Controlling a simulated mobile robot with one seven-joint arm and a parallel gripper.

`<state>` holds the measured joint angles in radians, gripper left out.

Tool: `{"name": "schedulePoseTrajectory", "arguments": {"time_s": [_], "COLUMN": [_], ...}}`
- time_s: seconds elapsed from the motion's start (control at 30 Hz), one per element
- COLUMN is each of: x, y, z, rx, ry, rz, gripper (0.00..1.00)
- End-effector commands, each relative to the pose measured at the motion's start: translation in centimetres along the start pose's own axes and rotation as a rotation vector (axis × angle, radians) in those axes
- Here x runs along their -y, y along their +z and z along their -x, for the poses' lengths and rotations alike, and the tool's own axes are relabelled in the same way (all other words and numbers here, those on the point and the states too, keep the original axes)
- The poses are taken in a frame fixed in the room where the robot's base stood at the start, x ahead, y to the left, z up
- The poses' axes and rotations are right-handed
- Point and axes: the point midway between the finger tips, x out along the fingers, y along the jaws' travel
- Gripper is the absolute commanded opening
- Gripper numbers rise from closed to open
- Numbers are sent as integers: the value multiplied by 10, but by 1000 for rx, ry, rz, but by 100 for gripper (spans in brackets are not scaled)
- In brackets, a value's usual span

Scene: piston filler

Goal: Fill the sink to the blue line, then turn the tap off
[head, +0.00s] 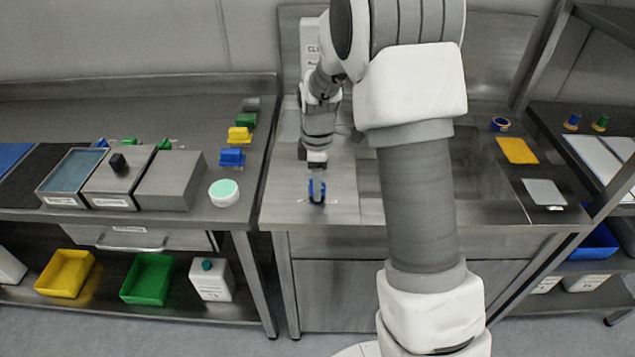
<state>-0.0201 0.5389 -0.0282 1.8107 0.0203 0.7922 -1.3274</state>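My gripper (317,188) points down over the left part of the steel sink counter (280,190). A small blue object (312,190), possibly a tap handle, is at its fingertips. I cannot tell whether the fingers are closed on it or only beside it. The sink basin (480,180) is to the right, mostly hidden behind my arm. Its water level and blue line cannot be seen. I cannot make out a tap spout; my arm covers the area behind the basin.
The left bench holds grey bins (170,180), coloured blocks (232,156) and a round white tub (224,193). Right of the basin lie a yellow pad (517,151), a grey pad (544,192) and a dark blue ring (500,124). A shelf rack (590,110) stands at far right.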

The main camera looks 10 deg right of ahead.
Motion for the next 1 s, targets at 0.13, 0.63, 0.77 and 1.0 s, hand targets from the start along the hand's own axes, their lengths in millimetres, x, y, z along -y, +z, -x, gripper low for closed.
{"name": "schedulePoseTrajectory", "arguments": {"time_s": [0.13,0.63,0.77,1.0], "x": [0,0,0,0], "y": [0,0,0,0], "z": [0,1,2,2], "rx": [0,0,0,0], "ry": [0,0,1,1], "rz": [0,-112,-209,-431], "gripper": [3,0,0,0]}}
